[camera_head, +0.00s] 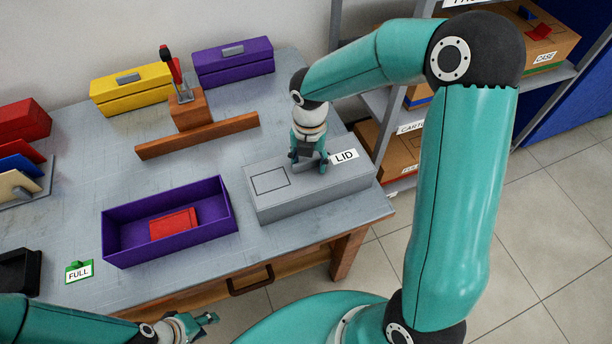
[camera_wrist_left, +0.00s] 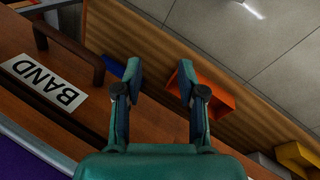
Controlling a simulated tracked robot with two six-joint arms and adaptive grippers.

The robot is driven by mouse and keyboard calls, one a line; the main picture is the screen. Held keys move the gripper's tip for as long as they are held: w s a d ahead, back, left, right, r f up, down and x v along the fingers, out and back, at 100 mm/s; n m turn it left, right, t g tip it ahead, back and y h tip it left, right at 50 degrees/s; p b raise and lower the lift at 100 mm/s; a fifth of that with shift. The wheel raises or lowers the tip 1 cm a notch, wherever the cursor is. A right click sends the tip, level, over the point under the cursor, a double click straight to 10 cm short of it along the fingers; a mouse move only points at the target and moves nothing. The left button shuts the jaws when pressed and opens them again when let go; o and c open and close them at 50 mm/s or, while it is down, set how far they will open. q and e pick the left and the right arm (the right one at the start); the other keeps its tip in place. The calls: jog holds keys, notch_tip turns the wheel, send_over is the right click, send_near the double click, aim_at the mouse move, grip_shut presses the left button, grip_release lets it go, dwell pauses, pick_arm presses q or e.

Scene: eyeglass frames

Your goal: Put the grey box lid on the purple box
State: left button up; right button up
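The open purple box (camera_head: 120,245) stands on the table left of centre and has a red block (camera_head: 174,223) inside. The grey box lid (camera_head: 325,189), beside the "LID" label (camera_head: 344,156), is the flat top of a grey block to the right. My right gripper (camera_head: 309,164) points down at it, with its fingers either side of what looks like a grey handle; whether they press on it is unclear. My left gripper (camera_head: 207,321) is open and empty at the front edge, and shows in the left wrist view (camera_wrist_left: 160,75).
A wooden bar (camera_head: 198,136) and a red-handled tool (camera_head: 172,65) on a wooden block lie behind the purple box. Closed yellow (camera_head: 133,88) and purple (camera_head: 233,62) boxes stand at the back. A "FULL" card (camera_head: 79,271) is at front left. Shelves (camera_head: 400,125) stand right.

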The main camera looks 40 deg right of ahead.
grip_shut()
jog(key=shift+r, duration=0.15)
jog(key=shift+r+p, duration=1.85)
jog(key=shift+r, duration=0.05)
